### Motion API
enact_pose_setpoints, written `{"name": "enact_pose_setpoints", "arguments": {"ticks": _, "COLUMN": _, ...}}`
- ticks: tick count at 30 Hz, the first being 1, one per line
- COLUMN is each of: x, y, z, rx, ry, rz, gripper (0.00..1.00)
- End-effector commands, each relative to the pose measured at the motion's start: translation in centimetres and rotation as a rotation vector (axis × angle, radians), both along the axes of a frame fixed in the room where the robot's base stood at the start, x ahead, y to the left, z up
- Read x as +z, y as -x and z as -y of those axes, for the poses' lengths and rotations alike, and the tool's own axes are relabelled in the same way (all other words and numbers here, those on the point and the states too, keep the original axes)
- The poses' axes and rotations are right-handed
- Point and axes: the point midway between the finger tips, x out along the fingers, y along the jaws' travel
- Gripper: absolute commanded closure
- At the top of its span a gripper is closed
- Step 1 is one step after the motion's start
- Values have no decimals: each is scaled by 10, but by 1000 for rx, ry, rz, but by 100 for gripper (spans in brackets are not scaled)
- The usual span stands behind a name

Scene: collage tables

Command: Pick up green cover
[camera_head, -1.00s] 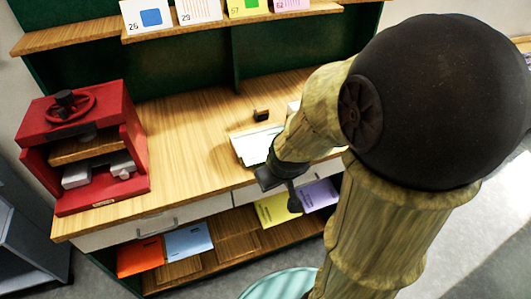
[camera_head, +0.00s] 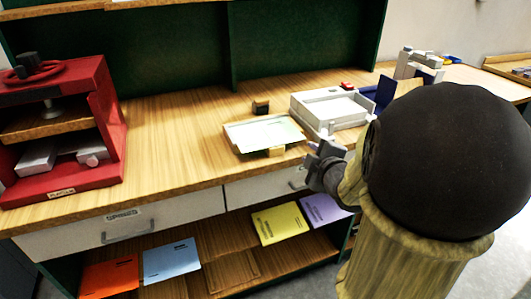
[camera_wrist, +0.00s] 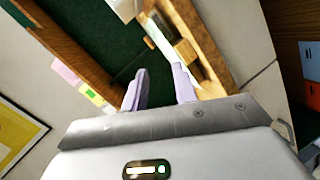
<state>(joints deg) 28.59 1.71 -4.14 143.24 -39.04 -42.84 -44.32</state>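No plainly green cover shows among the covers on the lower shelf in the head view. Orange (camera_head: 110,277), blue (camera_head: 172,260), yellow (camera_head: 276,223) and purple (camera_head: 325,209) covers lie there, with a bare wooden slot (camera_head: 232,270) between blue and yellow. A pale, faintly greenish sheet (camera_head: 264,133) lies on the desk; I cannot tell if it is a cover. My gripper (camera_head: 326,153) is just right of that sheet, by the desk's front edge. In the wrist view, its two lavender fingers (camera_wrist: 161,88) are apart with nothing between them.
A red press (camera_head: 62,125) stands at the desk's left. A white box-like tray (camera_head: 330,110) stands behind my gripper. A small dark block (camera_head: 261,106) sits behind the sheet. The desk (camera_head: 170,130) is clear between press and sheet. A small green card (camera_wrist: 92,95) shows in the wrist view.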

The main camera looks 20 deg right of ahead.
Motion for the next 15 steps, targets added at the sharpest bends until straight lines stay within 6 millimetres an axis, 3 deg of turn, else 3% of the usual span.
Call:
{"name": "enact_pose_setpoints", "arguments": {"ticks": 1, "x": -21, "y": 1, "z": 5, "rx": 19, "ry": 44, "rz": 30, "gripper": 72}}
{"name": "enact_pose_setpoints", "arguments": {"ticks": 9, "x": -51, "y": 10, "z": 17, "rx": 145, "ry": 283, "rz": 195, "gripper": 72}}
{"name": "enact_pose_setpoints", "arguments": {"ticks": 15, "x": -60, "y": 19, "z": 19, "rx": 201, "ry": 397, "rz": 275, "gripper": 72}}
